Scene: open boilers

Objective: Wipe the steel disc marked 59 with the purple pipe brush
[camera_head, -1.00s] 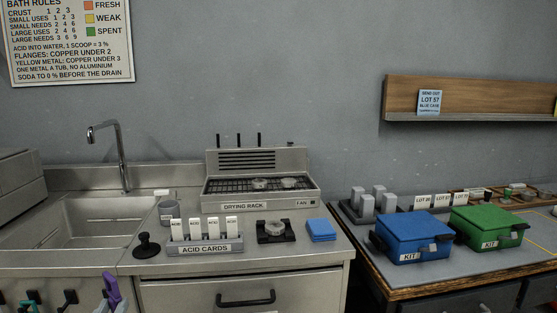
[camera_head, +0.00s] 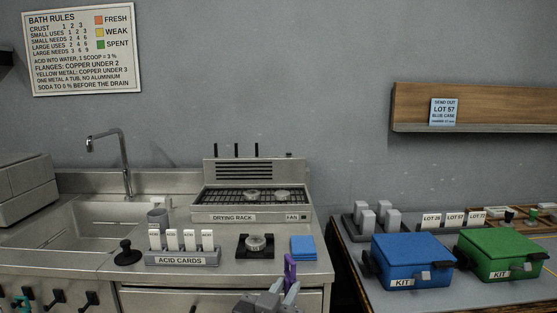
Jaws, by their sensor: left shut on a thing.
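My left gripper (camera_head: 283,296) is at the bottom centre, in front of the counter's front edge. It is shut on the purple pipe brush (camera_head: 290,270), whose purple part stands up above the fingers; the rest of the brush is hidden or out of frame. A round steel disc (camera_head: 258,241) sits in a black holder (camera_head: 243,254) on the counter, beyond and a little left of the brush, apart from it. Two more metal discs lie on the drying rack (camera_head: 210,205). No number can be read on any disc. My right gripper is not in view.
An acid cards holder (camera_head: 183,260) and a black knobbed tool (camera_head: 127,254) stand left of the black holder. A folded blue cloth (camera_head: 302,246) lies right of it. The sink (camera_head: 75,235) is at left. Blue (camera_head: 412,262) and green (camera_head: 500,255) kits stand on the right table.

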